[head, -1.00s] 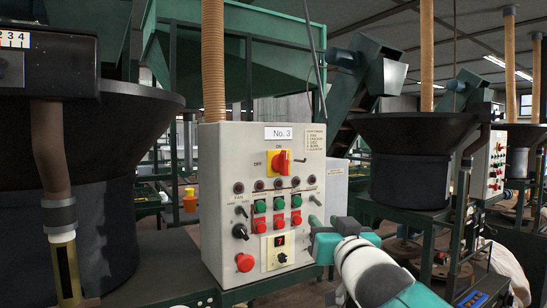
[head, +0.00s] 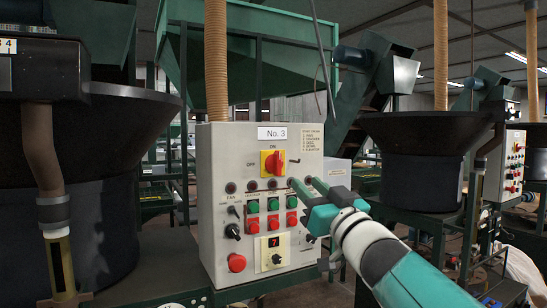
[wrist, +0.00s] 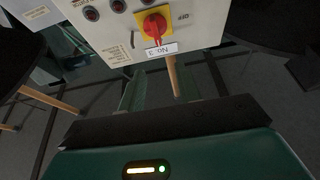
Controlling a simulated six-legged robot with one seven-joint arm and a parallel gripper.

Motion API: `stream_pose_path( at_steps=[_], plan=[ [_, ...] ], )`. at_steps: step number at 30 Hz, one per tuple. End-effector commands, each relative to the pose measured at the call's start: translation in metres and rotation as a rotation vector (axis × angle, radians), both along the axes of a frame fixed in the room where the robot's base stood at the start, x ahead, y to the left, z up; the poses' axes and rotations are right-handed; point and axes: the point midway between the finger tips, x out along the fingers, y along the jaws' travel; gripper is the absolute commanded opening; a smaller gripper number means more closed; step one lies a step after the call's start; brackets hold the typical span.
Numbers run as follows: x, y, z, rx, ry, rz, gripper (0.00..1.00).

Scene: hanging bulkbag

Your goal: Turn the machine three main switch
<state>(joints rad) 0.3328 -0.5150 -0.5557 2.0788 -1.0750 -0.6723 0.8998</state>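The main switch (head: 273,163) is a red handle on a yellow plate, high on the grey control panel marked No. 3 (head: 230,150). ON is printed above it and OFF to its left. Its handle looks roughly upright. My gripper (head: 302,181) is at the panel's right side, below and right of the switch, with its two green fingers apart and nothing between them. In the wrist view, the panel appears upside down, and the red handle (wrist: 154,28) shows beyond the open fingers (wrist: 160,75), apart from them.
Below the switch are a row of dark red lamps, green and red buttons (head: 273,212), black knobs and a red mushroom button (head: 237,262). Dark bowls stand left (head: 100,160) and right (head: 420,150). A tan hose (head: 216,60) rises above the panel.

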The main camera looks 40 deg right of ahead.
Motion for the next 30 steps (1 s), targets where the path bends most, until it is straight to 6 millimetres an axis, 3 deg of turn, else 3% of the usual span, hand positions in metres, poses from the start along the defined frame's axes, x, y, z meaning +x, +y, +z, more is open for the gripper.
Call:
stream_pose_path(
  at_steps=[5,21,30],
  plan=[
    [0.011,-0.006,0.005,0.0,0.001,-0.007,0.34],
    [0.097,-0.034,0.041,0.0,0.002,-0.007,0.34],
    [0.119,-0.041,0.052,0.001,0.0,-0.005,0.34]
  ],
)
